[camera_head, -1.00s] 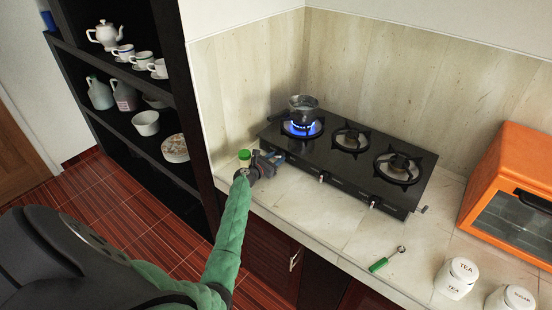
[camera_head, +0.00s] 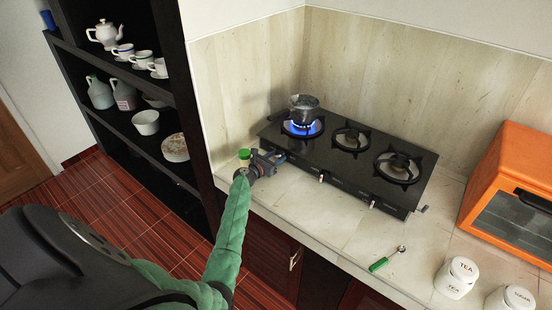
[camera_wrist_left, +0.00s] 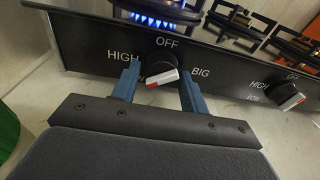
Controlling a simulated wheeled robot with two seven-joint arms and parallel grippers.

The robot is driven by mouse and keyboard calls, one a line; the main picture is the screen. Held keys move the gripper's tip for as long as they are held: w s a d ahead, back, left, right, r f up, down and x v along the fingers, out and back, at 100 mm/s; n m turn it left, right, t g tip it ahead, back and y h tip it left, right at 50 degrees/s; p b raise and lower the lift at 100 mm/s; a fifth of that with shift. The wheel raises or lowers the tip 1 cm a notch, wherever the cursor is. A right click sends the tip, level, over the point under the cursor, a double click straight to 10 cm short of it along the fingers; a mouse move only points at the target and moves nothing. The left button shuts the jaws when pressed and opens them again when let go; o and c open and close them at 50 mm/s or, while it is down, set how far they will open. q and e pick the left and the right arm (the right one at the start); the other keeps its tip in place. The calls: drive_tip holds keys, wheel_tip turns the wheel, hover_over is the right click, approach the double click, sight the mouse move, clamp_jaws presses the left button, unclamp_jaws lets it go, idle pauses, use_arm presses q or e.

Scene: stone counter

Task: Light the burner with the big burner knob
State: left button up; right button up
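The black stove (camera_head: 330,165) stands on the counter with a ring of blue flame under the pot (camera_head: 303,107) on its left burner (camera_head: 302,128). In the left wrist view, the big burner knob (camera_wrist_left: 160,70) sits below "OFF", between "HIGH" and "BIG". Its white grip is tilted, with a red mark at its left end. Blue flame also shows above it (camera_wrist_left: 165,17). My left gripper (camera_head: 277,157) is at the stove's front left corner. In the wrist view its blue fingers (camera_wrist_left: 158,85) stand apart on either side of the knob, with small gaps visible. My right gripper is not in view.
A second knob (camera_wrist_left: 290,97) is to the right on the panel. A green-capped item (camera_head: 244,155) stands close to my left gripper. A green-handled utensil (camera_head: 387,259), white canisters (camera_head: 456,278) and an orange oven (camera_head: 510,185) are to the right.

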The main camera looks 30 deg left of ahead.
use_arm(q)
drive_tip(key=shift+s, duration=0.1)
drive_tip(key=shift+s+f, duration=0.1)
drive_tip(key=shift+s, duration=0.2)
drive_tip(key=s+b, duration=0.1)
drive_tip(key=s, duration=0.1)
drive_tip(key=s+b, duration=0.1)
drive_tip(key=s, duration=0.1)
drive_tip(key=s+a+b, duration=0.1)
drive_tip(key=s, duration=0.1)
drive_tip(key=shift+r, duration=0.3)
drive_tip(key=shift+s+r, duration=0.1)
drive_tip(key=shift+s, duration=0.3)
